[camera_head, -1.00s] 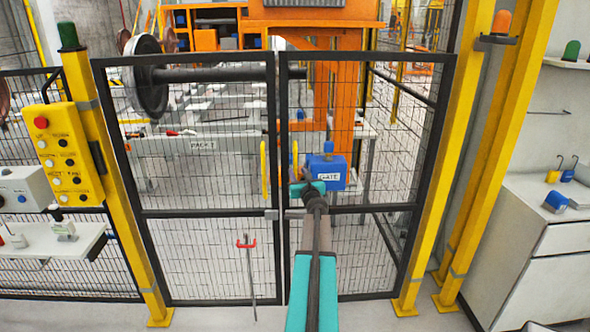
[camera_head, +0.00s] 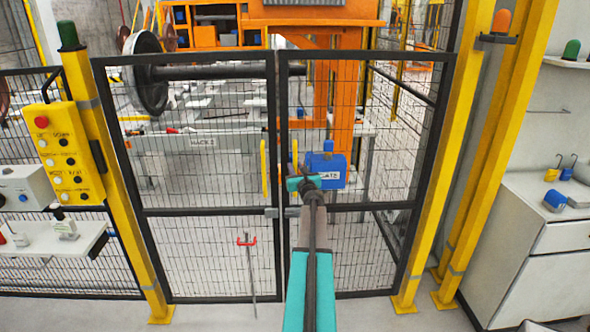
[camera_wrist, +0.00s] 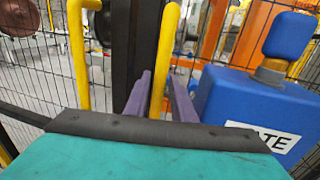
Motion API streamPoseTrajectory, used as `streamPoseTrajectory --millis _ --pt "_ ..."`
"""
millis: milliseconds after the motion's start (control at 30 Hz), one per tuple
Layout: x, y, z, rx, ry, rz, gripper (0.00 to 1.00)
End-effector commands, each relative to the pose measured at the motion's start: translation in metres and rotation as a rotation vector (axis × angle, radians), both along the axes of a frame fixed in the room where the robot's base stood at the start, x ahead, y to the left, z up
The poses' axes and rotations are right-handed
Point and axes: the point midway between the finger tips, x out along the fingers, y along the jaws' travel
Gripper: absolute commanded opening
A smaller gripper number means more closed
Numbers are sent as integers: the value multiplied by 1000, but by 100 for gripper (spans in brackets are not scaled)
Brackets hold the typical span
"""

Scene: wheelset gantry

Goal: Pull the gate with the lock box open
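The gate has two black mesh leaves meeting at the middle; both look closed. The right leaf (camera_head: 365,208) carries the blue lock box (camera_head: 330,168), its label partly hidden by my gripper in the head view; the box also shows at right in the wrist view (camera_wrist: 255,110). Each leaf has a yellow upright handle: the left handle (camera_head: 265,168) and the right handle (camera_head: 295,156). My gripper (camera_head: 297,181) is at the right handle, left of the box. In the wrist view its purple fingers (camera_wrist: 160,92) stand apart with the right handle (camera_wrist: 164,50) between them; contact is unclear.
Yellow posts (camera_head: 440,165) flank the gate. A yellow button panel (camera_head: 63,150) stands left. A red-handled rod (camera_head: 249,265) is upright by the left leaf. A white cabinet (camera_head: 540,240) stands at right. A wheelset (camera_head: 148,82) is behind the mesh.

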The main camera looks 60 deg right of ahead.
Motion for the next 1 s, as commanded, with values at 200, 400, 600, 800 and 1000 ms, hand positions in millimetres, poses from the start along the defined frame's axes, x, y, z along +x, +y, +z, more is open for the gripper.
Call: streamPoseTrajectory --millis 200,400,600,800,1000 --pt "0 0 0 0 0 0 0" --pt "0 2 0 0 0 1 0" --pt "-4 6 0 0 1 9 0" --pt "-12 19 0 1 1 33 0" --pt "-27 40 0 1 2 74 0"
